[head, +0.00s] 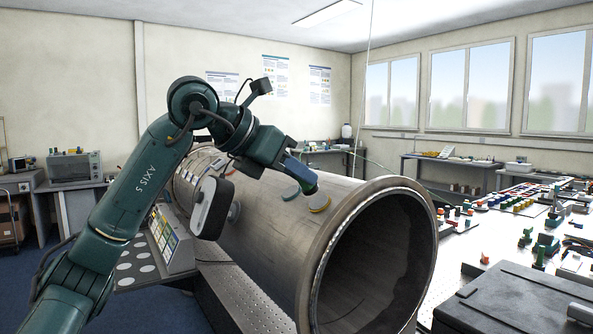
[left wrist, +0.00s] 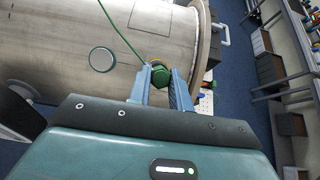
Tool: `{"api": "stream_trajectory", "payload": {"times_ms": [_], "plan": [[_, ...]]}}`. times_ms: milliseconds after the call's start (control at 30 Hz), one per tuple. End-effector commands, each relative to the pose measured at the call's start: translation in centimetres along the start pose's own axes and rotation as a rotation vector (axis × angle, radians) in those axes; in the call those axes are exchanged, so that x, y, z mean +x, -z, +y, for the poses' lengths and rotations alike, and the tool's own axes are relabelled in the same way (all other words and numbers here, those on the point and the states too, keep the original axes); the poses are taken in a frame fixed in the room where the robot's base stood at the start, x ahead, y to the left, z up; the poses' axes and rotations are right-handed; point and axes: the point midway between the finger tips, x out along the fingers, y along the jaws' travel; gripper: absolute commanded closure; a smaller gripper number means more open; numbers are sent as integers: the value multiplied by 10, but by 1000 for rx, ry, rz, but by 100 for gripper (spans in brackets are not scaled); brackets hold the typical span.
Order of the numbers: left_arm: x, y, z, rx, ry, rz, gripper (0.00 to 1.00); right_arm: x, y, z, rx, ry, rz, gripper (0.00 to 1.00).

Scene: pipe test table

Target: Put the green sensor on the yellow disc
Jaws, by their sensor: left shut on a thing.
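My left gripper (head: 303,177) is over the top of the large metal pipe (head: 262,225), its fingers pointing down. In the left wrist view the left gripper (left wrist: 161,84) is shut on the green sensor (left wrist: 161,76), a green cable running from it to the upper left. In the head view the sensor is mostly hidden by the fingers. My right gripper is not in view.
A green-rimmed disc (head: 290,193) lies on the pipe beside the yellow one. The pipe's open end faces front right. A white table (head: 480,235) with many small parts stands right, a dark case (head: 515,300) at front right. A sloped panel (head: 172,240) stands left.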

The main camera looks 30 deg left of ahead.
Motion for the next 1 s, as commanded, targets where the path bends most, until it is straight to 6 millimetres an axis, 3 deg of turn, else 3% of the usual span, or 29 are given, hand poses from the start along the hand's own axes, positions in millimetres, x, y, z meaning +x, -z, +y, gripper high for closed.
{"api": "stream_trajectory", "payload": {"times_ms": [1000], "plan": [[8, 3, 0, 0, 0, 0, 100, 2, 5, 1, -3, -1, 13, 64]]}}
